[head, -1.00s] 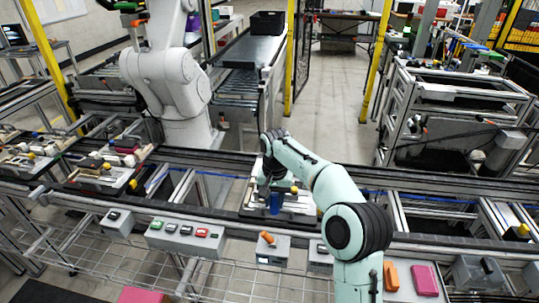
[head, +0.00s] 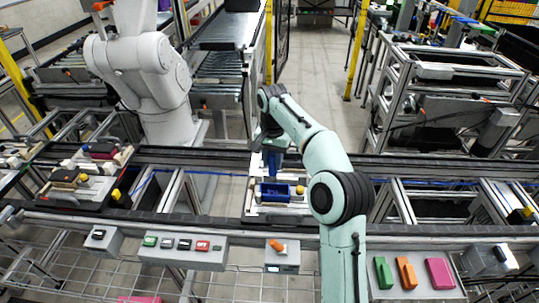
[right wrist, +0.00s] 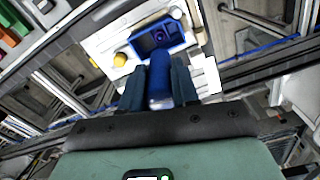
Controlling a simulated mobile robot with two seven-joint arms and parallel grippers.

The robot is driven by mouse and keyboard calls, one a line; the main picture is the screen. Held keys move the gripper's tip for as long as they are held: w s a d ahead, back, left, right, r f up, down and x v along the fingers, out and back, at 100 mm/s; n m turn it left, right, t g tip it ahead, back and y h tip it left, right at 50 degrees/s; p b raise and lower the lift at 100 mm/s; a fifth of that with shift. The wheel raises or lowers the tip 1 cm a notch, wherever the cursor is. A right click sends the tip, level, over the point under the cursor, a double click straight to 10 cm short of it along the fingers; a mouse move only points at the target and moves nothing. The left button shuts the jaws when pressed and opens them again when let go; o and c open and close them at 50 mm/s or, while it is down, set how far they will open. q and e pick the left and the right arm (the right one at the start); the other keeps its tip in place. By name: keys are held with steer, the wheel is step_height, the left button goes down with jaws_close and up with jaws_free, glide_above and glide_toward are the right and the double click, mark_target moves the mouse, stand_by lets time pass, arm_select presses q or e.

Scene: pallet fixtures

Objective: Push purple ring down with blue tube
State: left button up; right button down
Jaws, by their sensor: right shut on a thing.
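My right gripper (head: 271,146) is shut on the upright blue tube (head: 273,164), which also shows between the two dark fingers in the right wrist view (right wrist: 159,85). A blue open-topped block (head: 275,193) sits on the white pallet fixture (head: 302,208). In the wrist view the block (right wrist: 180,41) lies just beyond the tube, and the tube overlaps its near edge there. A small purple round shape, probably the purple ring (right wrist: 159,37), shows inside the block. Whether the tube touches the block cannot be told. My left gripper is not in view.
A yellow knob (right wrist: 120,60) stands beside the block. A control box with an orange switch (head: 279,254) is in front of the conveyor. Green, orange and pink pieces (head: 407,273) lie at the right. A white robot arm (head: 150,75) stands at the back left.

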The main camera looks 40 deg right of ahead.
mark_target(273, 171)
steer(key=shift+s+f, duration=0.15)
steer(key=shift+f, duration=0.3)
step_height(273, 171, down, 3)
steer(key=shift+r+b, duration=0.1)
steer(key=shift+b, duration=0.2)
steer(key=shift+f, duration=0.95)
steer(key=shift+f+b, duration=0.25)
steer(key=shift+b, duration=0.05)
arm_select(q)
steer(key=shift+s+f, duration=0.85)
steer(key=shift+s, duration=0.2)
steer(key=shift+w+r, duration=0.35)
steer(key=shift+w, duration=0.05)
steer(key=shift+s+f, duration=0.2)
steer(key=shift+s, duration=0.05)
arm_select(e)
steer(key=shift+f, duration=0.8)
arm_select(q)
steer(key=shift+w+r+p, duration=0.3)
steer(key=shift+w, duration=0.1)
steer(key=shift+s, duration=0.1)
arm_select(e)
steer(key=shift+f, duration=0.35)
stand_by(0.4)
